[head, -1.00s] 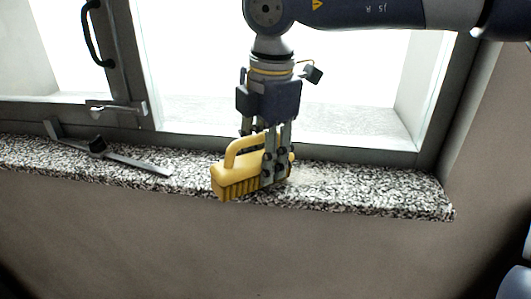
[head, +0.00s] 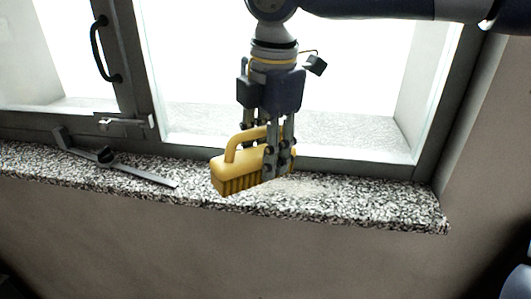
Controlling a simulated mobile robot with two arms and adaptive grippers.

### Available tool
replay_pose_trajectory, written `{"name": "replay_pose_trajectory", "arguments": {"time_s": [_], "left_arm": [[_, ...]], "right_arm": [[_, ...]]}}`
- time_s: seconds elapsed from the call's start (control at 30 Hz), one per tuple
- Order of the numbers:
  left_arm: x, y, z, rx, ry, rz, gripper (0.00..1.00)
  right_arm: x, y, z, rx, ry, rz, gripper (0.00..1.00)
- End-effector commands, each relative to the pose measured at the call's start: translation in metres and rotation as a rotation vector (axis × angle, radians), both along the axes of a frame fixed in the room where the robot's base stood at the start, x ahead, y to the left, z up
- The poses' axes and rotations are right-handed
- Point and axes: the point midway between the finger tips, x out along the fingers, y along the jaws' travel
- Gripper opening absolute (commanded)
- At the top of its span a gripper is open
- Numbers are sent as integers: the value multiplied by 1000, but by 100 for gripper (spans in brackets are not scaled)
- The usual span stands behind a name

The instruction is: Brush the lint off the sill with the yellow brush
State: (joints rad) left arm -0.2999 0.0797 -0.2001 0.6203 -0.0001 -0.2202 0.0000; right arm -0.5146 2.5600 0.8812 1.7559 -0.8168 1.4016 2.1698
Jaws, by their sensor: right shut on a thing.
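The yellow brush (head: 232,172) has a loop handle and bristles that point down. My right gripper (head: 272,165) is shut on the brush and holds it at the front part of the speckled stone sill (head: 380,207). I cannot tell whether the bristles touch the stone. A pale, faint patch that may be lint (head: 318,188) lies on the sill just right of the brush. My left gripper is not in view.
A grey metal window stay with a black knob (head: 105,156) lies along the sill to the left. The window frame (head: 300,160) runs behind the sill, with a black handle (head: 95,50) at upper left. The sill's right part is clear.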

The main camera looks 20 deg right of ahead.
Motion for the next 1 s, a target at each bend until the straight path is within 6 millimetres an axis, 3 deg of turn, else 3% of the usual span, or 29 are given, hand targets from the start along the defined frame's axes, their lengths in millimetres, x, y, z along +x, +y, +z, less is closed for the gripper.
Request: {"name": "replay_pose_trajectory", "arguments": {"time_s": [0.1, 0.47, 0.8, 1.0], "left_arm": [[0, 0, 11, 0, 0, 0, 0], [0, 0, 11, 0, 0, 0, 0], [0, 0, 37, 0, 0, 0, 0], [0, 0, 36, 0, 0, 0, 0]], "right_arm": [[0, 0, 13, 1, -1, 0, 0], [0, 0, 14, 1, -1, 0, 0], [0, 0, 42, 0, -1, 0, 0], [0, 0, 42, 0, 0, 0, 0]]}}
